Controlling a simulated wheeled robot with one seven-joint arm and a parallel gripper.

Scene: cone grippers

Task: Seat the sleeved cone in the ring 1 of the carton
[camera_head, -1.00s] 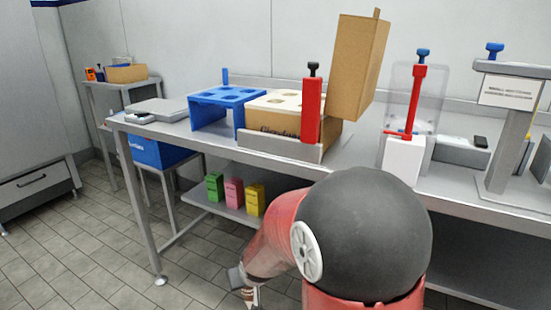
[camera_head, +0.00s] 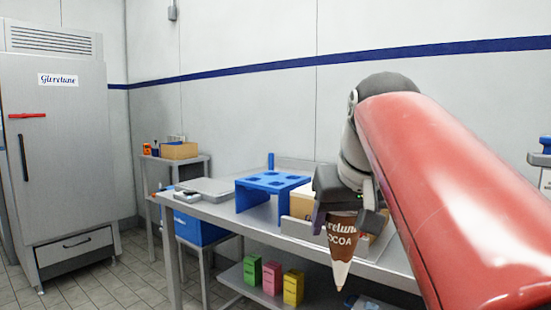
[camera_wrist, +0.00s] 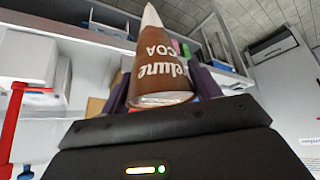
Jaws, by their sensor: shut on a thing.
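My gripper (camera_head: 342,208) is shut on the sleeved cone (camera_head: 342,243), which has a brown sleeve with white lettering and a pale tip pointing down. The cone hangs in front of the bench edge, apart from it. In the wrist view the cone (camera_wrist: 160,70) sits between the dark purple fingers (camera_wrist: 162,92), its tip away from the camera. The carton (camera_head: 301,203) is mostly hidden behind my gripper and arm; only its left part shows on the bench. Its rings cannot be seen.
A blue rack with holes (camera_head: 268,181) stands left of the carton. A grey flat device (camera_head: 205,187) lies at the bench's left end. Green, pink and yellow boxes (camera_head: 272,277) stand on the lower shelf. A small side table (camera_head: 178,160) and a fridge (camera_head: 60,150) are farther left.

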